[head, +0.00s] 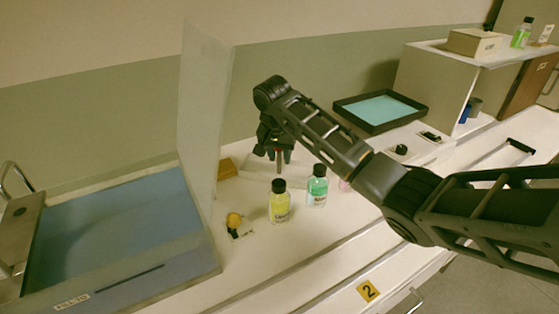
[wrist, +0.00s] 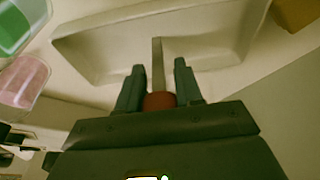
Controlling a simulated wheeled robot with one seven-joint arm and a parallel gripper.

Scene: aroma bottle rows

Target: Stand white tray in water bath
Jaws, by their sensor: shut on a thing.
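The white tray (wrist: 90,48) is a shallow dish with sloping walls, seen in the wrist view. In the head view my gripper (head: 279,158) points down over the pale tray (head: 250,172), which is low at the counter and partly hidden by the fingers and bottles. Whether it touches the counter cannot be told.
A yellow bottle (head: 279,206) and a green bottle (head: 317,190) stand just in front of my gripper. A clear upright panel (head: 204,100) and a large blue-filled basin (head: 115,235) are at the left. A brown block (head: 228,169) lies beside the tray. A cabinet (head: 428,88) stands at the right.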

